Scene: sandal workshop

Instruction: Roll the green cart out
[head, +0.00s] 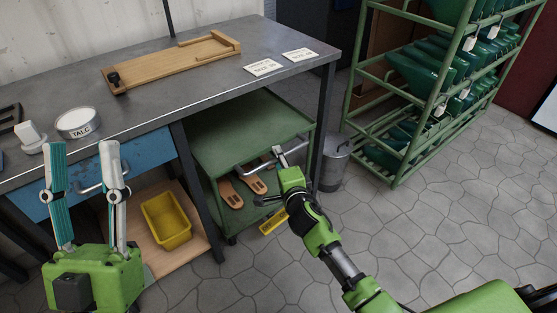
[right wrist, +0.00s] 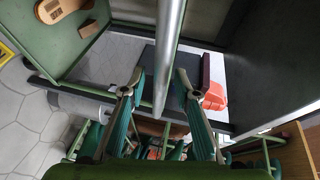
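The green cart (head: 245,128) stands partly under the workbench, with a flat green top and a lower shelf. Its grey metal handle (head: 258,164) faces the open floor; the bar also shows in the right wrist view (right wrist: 169,50). My right gripper (head: 279,163) is at the handle. In the right wrist view its fingers (right wrist: 162,82) are apart, one on each side of the bar, with gaps on both sides. My left gripper (head: 83,150) is open and empty, upright in front of the bench's blue drawer.
Tan footbeds (head: 232,192) lie on the cart's lower shelf. A grey bin (head: 334,165) stands close to the cart's right, by the bench leg (head: 325,110). A green rack (head: 440,100) holds green items. A yellow tub (head: 166,221) sits left of the cart. The floor (head: 450,220) at right is clear.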

